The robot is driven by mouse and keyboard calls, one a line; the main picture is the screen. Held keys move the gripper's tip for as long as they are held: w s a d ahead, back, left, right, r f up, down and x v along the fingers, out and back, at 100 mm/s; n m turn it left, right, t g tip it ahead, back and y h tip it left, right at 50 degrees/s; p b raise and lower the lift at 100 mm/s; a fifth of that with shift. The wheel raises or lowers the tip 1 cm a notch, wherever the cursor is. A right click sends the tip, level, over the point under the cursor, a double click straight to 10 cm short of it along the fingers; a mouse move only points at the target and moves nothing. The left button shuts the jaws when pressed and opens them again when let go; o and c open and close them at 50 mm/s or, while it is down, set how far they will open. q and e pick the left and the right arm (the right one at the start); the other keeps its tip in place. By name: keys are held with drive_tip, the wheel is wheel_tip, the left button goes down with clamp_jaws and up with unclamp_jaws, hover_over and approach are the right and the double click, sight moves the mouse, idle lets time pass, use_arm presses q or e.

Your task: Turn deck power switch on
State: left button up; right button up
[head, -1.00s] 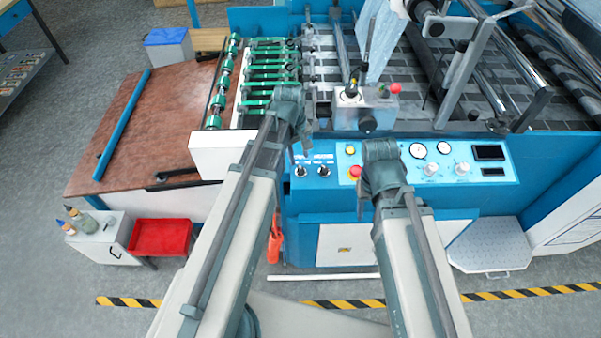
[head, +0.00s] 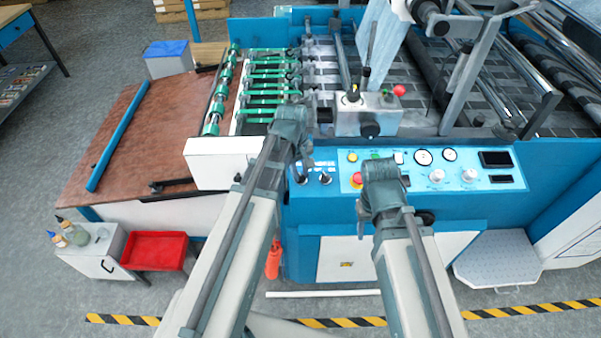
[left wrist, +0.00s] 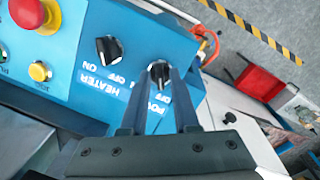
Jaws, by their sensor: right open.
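The deck power switch is a black knob on the blue panel, labelled POWER with ON and OFF. It shows in the left wrist view (left wrist: 158,71) and as the left of two knobs in the head view (head: 300,178). My left gripper (left wrist: 161,76) has its fingertips at the knob, one on either side. I cannot tell whether they press on it, and the fingers partly hide the knob and its label. In the head view my left gripper (head: 303,158) is just above the knobs. My right gripper (head: 361,222) is open and empty, hanging before the panel's front.
The HEATER knob (left wrist: 108,49) sits close beside the power knob. A red emergency button (head: 357,180) and a yellow button (head: 352,157) are further right, near my right wrist. A grey box with a red knob (head: 399,90) stands above the panel.

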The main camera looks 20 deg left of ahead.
use_arm(q)
clamp_jaws()
drive_tip(key=m+y, duration=0.1)
drive_tip(key=m, duration=0.5)
drive_tip(key=shift+d, duration=0.1)
drive_tip(key=m+y, duration=0.1)
drive_tip(key=m, duration=0.4)
drive_tip(key=shift+s+d+g, duration=0.1)
drive_tip(key=shift+g, duration=0.2)
drive_tip(key=shift+m, duration=0.4)
drive_tip(key=o, duration=0.7)
unclamp_jaws()
drive_tip(key=shift+c, duration=0.2)
drive_tip(key=shift+w, duration=0.2)
drive_tip(key=shift+r, duration=0.1)
